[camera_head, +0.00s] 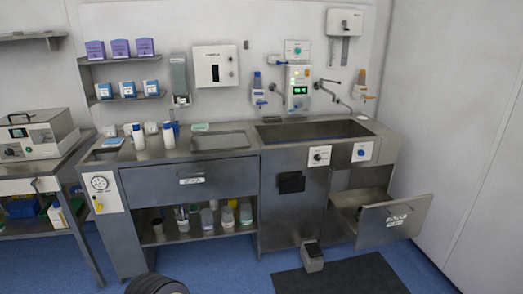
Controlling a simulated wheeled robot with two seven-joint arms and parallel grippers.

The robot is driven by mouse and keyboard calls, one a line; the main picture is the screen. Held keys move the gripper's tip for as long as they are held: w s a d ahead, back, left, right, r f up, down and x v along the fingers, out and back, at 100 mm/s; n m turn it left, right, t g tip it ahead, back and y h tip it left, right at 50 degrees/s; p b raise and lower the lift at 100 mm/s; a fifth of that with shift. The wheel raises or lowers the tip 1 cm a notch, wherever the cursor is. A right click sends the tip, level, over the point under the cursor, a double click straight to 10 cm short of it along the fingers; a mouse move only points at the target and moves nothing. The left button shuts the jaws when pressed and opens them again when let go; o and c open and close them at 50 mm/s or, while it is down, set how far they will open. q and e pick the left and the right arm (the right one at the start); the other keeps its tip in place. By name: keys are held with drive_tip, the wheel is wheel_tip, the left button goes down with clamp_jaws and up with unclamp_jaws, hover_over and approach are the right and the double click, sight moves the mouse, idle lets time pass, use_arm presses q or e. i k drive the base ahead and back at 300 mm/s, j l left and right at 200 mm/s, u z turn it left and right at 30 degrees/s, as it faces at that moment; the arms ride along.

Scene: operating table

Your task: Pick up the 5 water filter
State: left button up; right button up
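I cannot tell which thing is the water filter; no label with a 5 is readable. Small white and blue-white boxes (127,89) stand on the lower wall shelf, with purple boxes (120,48) on the shelf above. White bottles with blue parts (138,137) stand on the left of the steel counter (225,140). Several bottles and jars (207,218) stand on the open shelf under the counter. Neither of my grippers is in view.
A drawer (394,222) at the lower right is pulled open. A sink (315,130) lies in the counter's right part. A pedal box (312,258) and a dark mat (340,275) are on the blue floor. A side table (40,183) with a device (37,134) stands left.

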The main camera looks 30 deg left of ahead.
sight(137, 132)
drive_tip(key=j+u, duration=0.1)
drive_tip(key=u, duration=0.25)
drive_tip(key=i+j+u, duration=0.1)
drive_tip(key=u, duration=0.25)
drive_tip(key=i+j+u, duration=0.35)
drive_tip(key=i+j, duration=0.2)
drive_tip(key=i+j+u, duration=0.4)
drive_tip(key=i+j, duration=0.4)
drive_tip(key=i, duration=0.15)
drive_tip(key=i+j, duration=0.25)
drive_tip(key=i, duration=0.2)
drive_tip(key=i+j, duration=0.25)
drive_tip(key=i, duration=0.15)
drive_tip(key=u, duration=0.05)
